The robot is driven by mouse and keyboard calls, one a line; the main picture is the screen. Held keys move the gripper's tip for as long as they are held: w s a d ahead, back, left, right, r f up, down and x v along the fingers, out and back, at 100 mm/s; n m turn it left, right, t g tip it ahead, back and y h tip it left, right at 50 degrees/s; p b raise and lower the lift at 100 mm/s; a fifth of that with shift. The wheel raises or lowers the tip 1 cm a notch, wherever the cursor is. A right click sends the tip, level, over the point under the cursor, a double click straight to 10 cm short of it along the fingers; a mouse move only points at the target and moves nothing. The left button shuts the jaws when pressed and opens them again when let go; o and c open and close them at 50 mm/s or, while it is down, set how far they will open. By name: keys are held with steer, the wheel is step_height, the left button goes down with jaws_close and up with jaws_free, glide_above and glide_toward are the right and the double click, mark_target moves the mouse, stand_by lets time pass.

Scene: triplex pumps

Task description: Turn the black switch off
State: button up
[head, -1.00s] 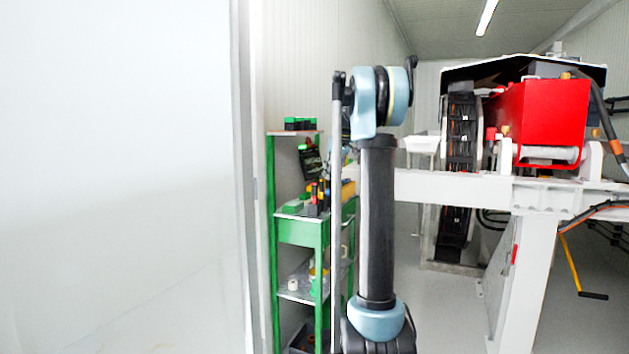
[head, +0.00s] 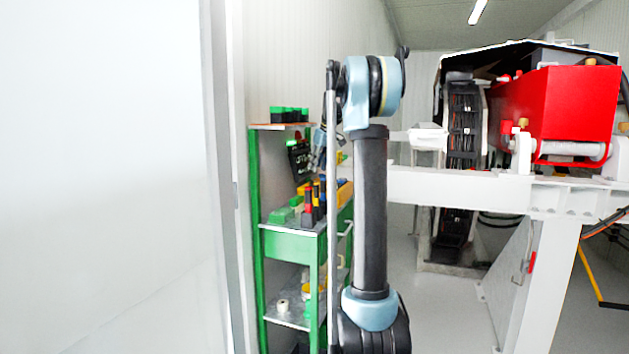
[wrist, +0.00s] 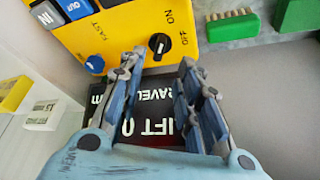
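The black switch (wrist: 160,43) is a round knob on a yellow control box (wrist: 215,22) in the wrist view, with ON and OFF marked beside it. My gripper (wrist: 158,66) is open, its two fingers apart. In the wrist view the fingertips lie just below the switch, and no touch shows. A dark panel with white lettering (wrist: 155,110) shows between the fingers. In the head view my gripper (head: 318,150) shows small beside the green shelf, partly behind my arm. The switch cannot be made out there.
The box also carries a blue knob (wrist: 94,64) and blue buttons (wrist: 76,8). Green blocks (wrist: 232,26) lie beside it. The green shelf (head: 290,243) stands by the wall. A white frame (head: 450,187) with red machinery (head: 570,105) stands right. Grey floor (head: 425,300) is clear between.

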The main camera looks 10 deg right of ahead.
steer(key=shift+x, duration=3.85)
steer(key=shift+w, duration=0.2)
steer(key=shift+s+r, duration=0.1)
steer(key=shift+r, duration=0.05)
jaws_close()
